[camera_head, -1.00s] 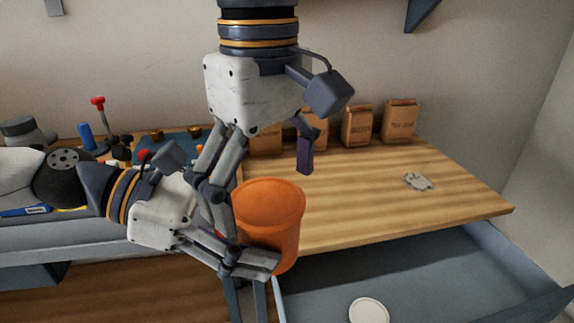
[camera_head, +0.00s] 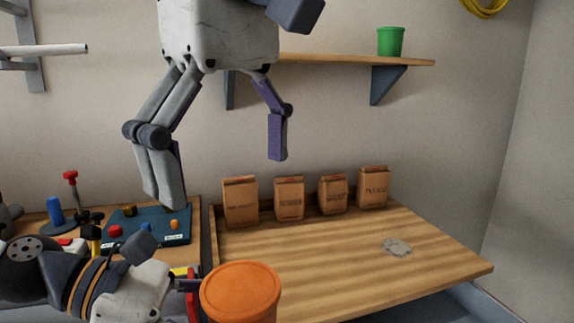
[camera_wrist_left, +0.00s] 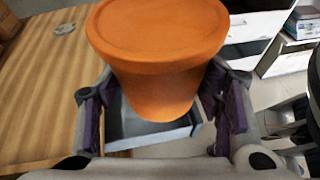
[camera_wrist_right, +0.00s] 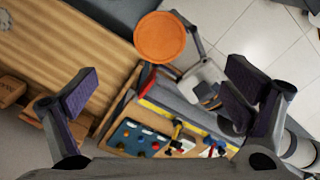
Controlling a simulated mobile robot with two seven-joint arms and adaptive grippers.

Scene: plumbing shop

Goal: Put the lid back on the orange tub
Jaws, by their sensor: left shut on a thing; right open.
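The orange tub (camera_head: 240,303) is at the bottom of the head view, upright or nearly so. A flat orange disc, apparently its lid, covers its top; no opening shows. The tub also shows in the left wrist view (camera_wrist_left: 158,72) and from above in the right wrist view (camera_wrist_right: 160,38). My left gripper (camera_wrist_left: 158,112) is shut on the tub's sides, holding it in front of the bench; its fingertips are mostly hidden in the head view. My right gripper (camera_head: 225,175) is open and empty, well above the tub and apart from it.
Several brown paper bags (camera_head: 289,199) stand along the bench's back edge. A grey rag-like piece (camera_head: 397,247) lies on the otherwise clear wooden bench top (camera_head: 330,265). A blue tray with small fittings (camera_head: 150,228) is at the left. A green pot (camera_head: 390,42) stands on the wall shelf.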

